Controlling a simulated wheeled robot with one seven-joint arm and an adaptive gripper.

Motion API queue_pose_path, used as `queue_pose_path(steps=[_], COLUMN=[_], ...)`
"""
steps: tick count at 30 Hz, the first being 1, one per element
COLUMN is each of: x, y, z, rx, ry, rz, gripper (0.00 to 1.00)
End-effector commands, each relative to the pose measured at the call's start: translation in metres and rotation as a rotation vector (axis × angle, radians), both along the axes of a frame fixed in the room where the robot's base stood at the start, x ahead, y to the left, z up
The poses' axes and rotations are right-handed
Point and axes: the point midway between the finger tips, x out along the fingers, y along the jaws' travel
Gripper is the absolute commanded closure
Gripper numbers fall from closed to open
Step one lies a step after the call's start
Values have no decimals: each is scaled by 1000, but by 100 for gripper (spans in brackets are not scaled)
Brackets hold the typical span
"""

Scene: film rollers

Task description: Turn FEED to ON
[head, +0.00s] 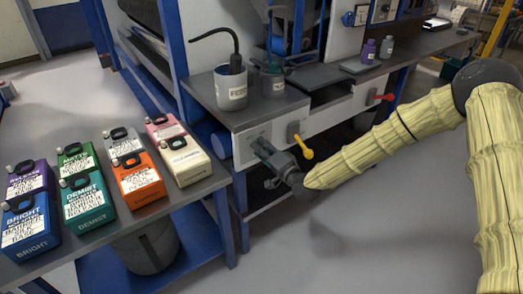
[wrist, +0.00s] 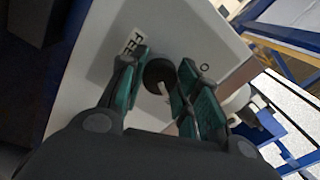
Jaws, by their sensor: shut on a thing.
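The FEED knob (wrist: 157,72) is a dark round knob with a pale pointer bar, on a light grey panel (wrist: 95,60). It sits between the teal pads of my gripper (wrist: 161,80) in the wrist view, and my gripper is shut on it. The pointer slants toward the lower right of that picture. The partly covered FEED label (wrist: 131,43) is left of the knob, and an "O" mark (wrist: 205,67) is right of it. In the head view my gripper (head: 263,149) reaches the front panel (head: 243,143) and hides the knob.
A yellow lever (head: 303,149) is close right of my gripper, and a red lever (head: 381,97) is farther right. A labelled pot (head: 231,92) stands above the panel. Several boxed jugs (head: 138,181) stand on the left bench. Open floor (head: 350,240) lies in front.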

Motion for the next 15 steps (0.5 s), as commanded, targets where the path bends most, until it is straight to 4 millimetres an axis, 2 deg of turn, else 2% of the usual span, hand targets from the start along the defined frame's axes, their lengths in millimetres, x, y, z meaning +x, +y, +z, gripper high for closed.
queue_pose_path(steps=[14,15], x=[0,0], y=[-1,-1], z=[-1,-1], rx=[12,12], ry=[10,10], rz=[-3,-3], gripper=[92,64])
